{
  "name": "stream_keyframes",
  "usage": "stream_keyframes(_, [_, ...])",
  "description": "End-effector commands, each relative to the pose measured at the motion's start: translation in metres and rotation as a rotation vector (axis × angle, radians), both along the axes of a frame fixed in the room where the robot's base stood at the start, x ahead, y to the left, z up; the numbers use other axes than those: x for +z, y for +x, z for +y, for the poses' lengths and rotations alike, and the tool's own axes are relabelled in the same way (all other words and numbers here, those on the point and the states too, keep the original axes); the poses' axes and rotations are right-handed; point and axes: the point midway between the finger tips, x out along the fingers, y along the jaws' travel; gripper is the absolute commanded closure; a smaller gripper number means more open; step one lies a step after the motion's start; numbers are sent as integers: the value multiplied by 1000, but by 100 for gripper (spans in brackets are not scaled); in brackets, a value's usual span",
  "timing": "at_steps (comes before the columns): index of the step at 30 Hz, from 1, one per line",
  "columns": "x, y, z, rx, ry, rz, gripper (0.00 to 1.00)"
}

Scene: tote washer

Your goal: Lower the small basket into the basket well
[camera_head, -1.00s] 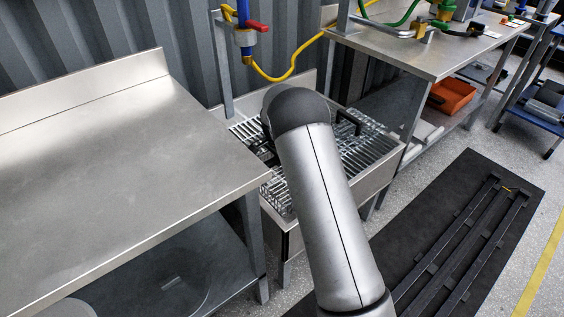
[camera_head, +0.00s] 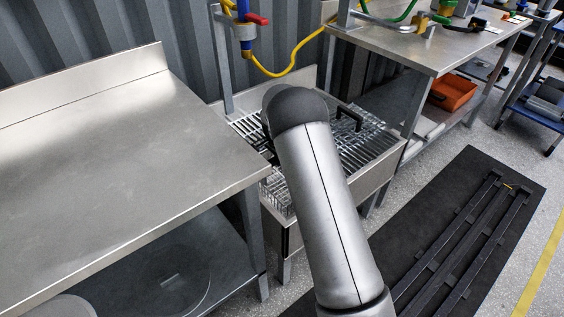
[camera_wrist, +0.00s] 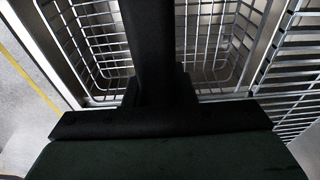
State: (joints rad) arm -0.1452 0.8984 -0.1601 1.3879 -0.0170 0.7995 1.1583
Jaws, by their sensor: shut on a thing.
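The small wire basket (camera_wrist: 215,45) fills the upper middle of the wrist view, just beyond my gripper (camera_wrist: 157,92). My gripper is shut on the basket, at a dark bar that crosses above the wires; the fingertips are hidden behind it. The basket sits inside the basket well (camera_wrist: 50,50), with the well's metal wall close on its left. Whether its bottom touches the well floor cannot be told. In the head view, some basket wires (camera_head: 279,194) show left of my arm, which hides the rest.
A wire rack (camera_wrist: 300,65) lies right of the basket; it also shows in the head view (camera_head: 372,147). A black handle (camera_head: 350,117) stands behind my arm. A steel table (camera_head: 130,160) borders the left, and a bench (camera_head: 420,55) the right. A yellow hose (camera_head: 290,65) hangs above.

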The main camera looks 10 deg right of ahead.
Motion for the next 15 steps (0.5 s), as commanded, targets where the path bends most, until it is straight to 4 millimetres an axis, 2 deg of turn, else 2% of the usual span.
stream_keyframes(15, [-23, 1, 0, 0, -1, -3, 100])
